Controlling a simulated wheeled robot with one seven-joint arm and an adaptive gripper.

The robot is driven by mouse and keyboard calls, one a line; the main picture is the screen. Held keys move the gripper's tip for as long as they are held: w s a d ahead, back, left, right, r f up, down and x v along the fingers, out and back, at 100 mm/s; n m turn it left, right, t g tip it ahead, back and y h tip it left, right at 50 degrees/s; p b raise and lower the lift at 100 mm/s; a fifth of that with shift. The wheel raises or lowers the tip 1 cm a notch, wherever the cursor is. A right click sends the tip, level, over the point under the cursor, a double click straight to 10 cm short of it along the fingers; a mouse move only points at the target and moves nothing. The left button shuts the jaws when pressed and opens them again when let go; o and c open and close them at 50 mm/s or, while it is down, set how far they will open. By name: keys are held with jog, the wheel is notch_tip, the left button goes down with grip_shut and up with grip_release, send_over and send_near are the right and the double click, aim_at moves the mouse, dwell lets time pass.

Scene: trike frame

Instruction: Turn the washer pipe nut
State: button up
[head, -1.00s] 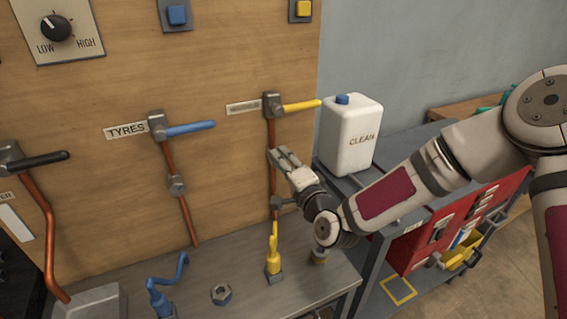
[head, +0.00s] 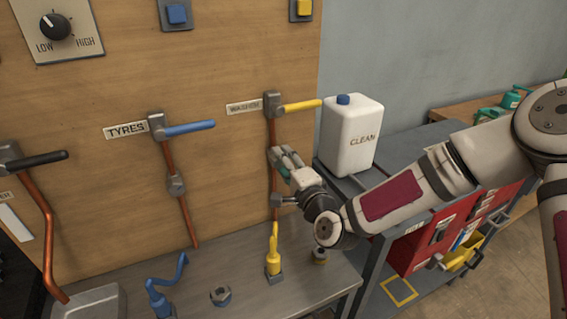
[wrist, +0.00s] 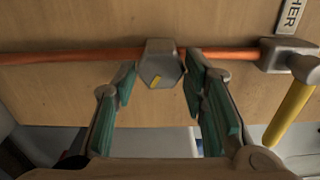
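The washer pipe nut (wrist: 160,66) is a grey hexagonal fitting with a small yellow mark, on the copper washer pipe (wrist: 70,57). In the wrist view it sits between the green-padded fingertips of my gripper (wrist: 160,72), which is open. The right finger lies close beside the nut; the left finger has a visible gap. I cannot tell whether either touches. In the head view my gripper (head: 281,163) is at the pipe (head: 273,133), below the yellow-handled washer valve (head: 273,103), and largely hides the nut.
The TYRES pipe (head: 167,160) with its own nut (head: 176,183) and blue valve handle (head: 189,129) is to the left. A yellow spout (head: 273,249) stands on the bench below. The white CLEAN jug (head: 352,134) is close on the right.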

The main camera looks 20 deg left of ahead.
dwell(0.3)
jog(key=v, duration=1.2)
jog(key=d+r+n+g+h, duration=0.2)
jog(key=d+n+h, duration=0.25)
jog(key=d, duration=0.65)
jog(key=d+r+n+g+h, duration=0.15)
jog(key=d+n+h, duration=0.35)
jog(key=d, duration=0.6)
jog(key=s+d+r+g+h, duration=0.1)
jog(key=s+d+r, duration=0.2)
jog(key=s, duration=0.3)
jog(key=s+d+r+g+h, duration=0.1)
jog(key=s+d+r, duration=0.2)
jog(key=s+d, duration=0.3)
jog(key=s+d+r+m+g+h, duration=0.1)
jog(key=s+d+r+h, duration=0.1)
jog(key=s+d, duration=0.3)
jog(key=s+r, duration=0.1)
jog(key=s, duration=0.2)
jog(key=shift+s+r, duration=0.25)
jog(key=shift+r, duration=0.05)
